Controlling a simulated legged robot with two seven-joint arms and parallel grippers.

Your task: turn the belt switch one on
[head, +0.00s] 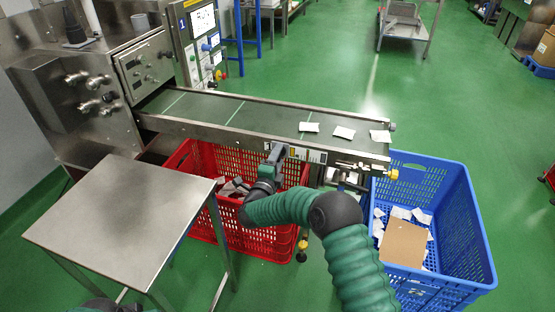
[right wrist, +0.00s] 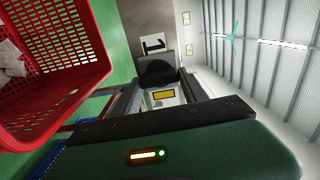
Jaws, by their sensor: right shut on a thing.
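My right gripper (head: 277,152) is at the near side rail of the conveyor belt (head: 235,112), above the red crate. In the right wrist view its two fingers stand around a small switch box with a yellow plate (right wrist: 163,94), which I take for belt switch one. A black block (right wrist: 157,70) and a white label marked 1 (right wrist: 155,44) are just beyond it. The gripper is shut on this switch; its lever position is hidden.
A red crate (head: 285,236) with packets stands under the belt, and a blue crate (head: 455,215) with packets and a brown board stands at its right end. White teabag packets (head: 344,132) lie on the belt. A steel table (head: 120,205) stands at left.

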